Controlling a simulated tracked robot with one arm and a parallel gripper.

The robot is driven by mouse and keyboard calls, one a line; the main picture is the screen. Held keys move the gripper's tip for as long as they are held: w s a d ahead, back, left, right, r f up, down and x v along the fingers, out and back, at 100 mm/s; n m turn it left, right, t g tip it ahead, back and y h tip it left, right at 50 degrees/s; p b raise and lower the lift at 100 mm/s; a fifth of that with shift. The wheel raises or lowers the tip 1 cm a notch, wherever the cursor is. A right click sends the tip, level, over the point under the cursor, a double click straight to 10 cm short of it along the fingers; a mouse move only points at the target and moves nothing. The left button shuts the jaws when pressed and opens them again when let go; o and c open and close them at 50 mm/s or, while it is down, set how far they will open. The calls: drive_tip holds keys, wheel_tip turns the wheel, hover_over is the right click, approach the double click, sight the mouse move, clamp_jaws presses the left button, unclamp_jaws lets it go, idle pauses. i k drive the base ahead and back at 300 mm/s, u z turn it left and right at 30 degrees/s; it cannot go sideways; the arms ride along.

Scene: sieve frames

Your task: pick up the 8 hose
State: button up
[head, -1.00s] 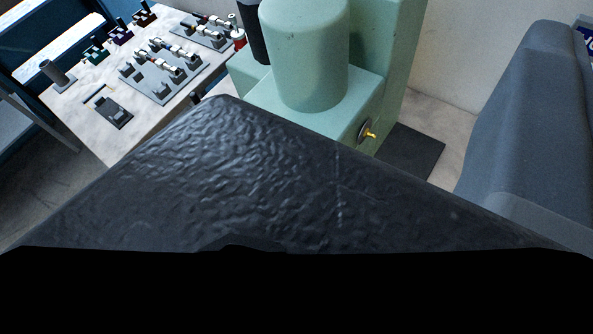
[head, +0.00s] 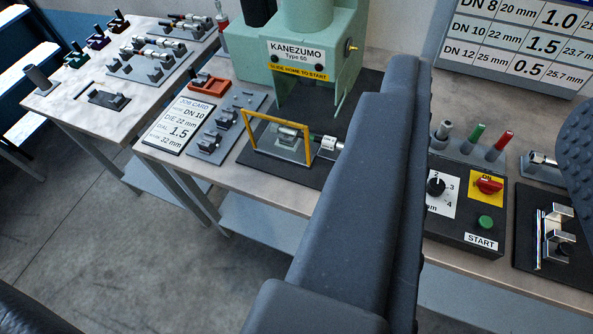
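Several short hoses with silver fittings (head: 155,55) lie in a grey rack on the left bench. I cannot read sizes on them, so I cannot tell which is the 8 hose. One silver fitting (head: 288,136) is behind the yellow-framed guard of the green press, with a white tag (head: 328,146) beside it. Another silver fitting (head: 541,159) rests in a grey holder at the far right. My dark arm crosses the middle of the view and hides part of the bench.
The green press (head: 305,65) stands at the centre back. A job card (head: 184,124) reads DN 10. A control box (head: 470,210) with a START button is right of my arm. A size chart (head: 522,40) is behind. Open floor lies at lower left.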

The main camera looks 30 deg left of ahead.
sight(328, 142)
drive_tip(key=k, duration=0.4)
drive_tip(key=u, duration=0.4)
drive_tip(key=i, duration=0.75)
drive_tip(key=k, duration=1.05)
drive_tip(key=z, duration=0.4)
drive_tip(key=i, duration=1.7)
drive_tip(key=u, duration=0.5)
